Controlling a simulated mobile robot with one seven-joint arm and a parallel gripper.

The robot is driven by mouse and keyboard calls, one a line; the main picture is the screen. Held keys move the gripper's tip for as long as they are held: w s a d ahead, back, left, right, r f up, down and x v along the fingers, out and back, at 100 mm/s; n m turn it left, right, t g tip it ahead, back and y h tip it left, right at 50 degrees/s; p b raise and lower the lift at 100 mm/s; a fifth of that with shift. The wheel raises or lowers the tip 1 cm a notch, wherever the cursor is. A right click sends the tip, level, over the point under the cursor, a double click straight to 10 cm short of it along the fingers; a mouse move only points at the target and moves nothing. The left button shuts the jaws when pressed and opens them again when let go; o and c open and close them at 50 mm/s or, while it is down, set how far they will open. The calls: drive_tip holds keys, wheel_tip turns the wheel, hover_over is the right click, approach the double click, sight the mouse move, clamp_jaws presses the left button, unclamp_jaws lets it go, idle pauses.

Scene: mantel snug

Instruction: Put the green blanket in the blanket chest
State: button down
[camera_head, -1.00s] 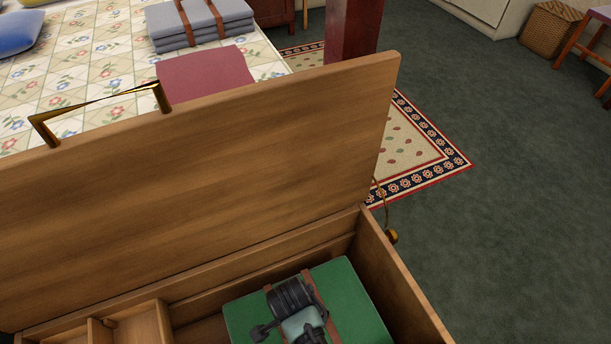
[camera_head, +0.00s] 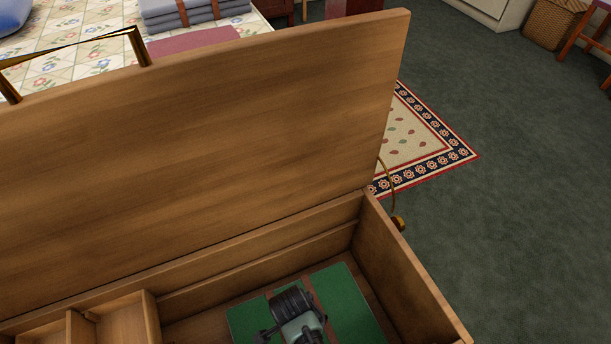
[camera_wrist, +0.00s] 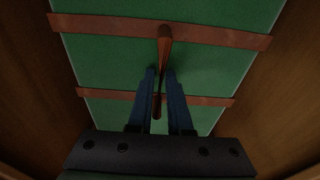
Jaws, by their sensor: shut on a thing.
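The green blanket (camera_head: 350,300) is a flat folded bundle inside the open wooden blanket chest (camera_head: 425,285), in its large right compartment. In the wrist view the blanket (camera_wrist: 105,70) fills the middle, with two brown straps across it and a brown handle (camera_wrist: 164,45) joining them. My gripper (camera_wrist: 161,75) is shut on this handle, its blue fingers on either side. In the head view my gripper (camera_head: 300,328) is over the blanket and hides part of it. I cannot tell whether the blanket touches the chest floor.
The chest lid (camera_head: 200,150) stands open, with a brass handle (camera_head: 75,50) on its upper edge. Small divided compartments (camera_head: 115,325) lie at the chest's left. A bed with a grey strapped blanket (camera_head: 190,10) is behind.

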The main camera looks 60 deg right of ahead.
drive_tip(key=c, duration=0.8)
unclamp_jaws()
drive_tip(key=shift+c, duration=0.2)
wheel_tip(320, 180, up, 12)
drive_tip(key=a+p, duration=0.1)
drive_tip(key=p, duration=0.5)
drive_tip(key=shift+w+p, duration=0.35)
drive_tip(key=shift+a, duration=0.1)
drive_tip(key=shift+s, duration=0.1)
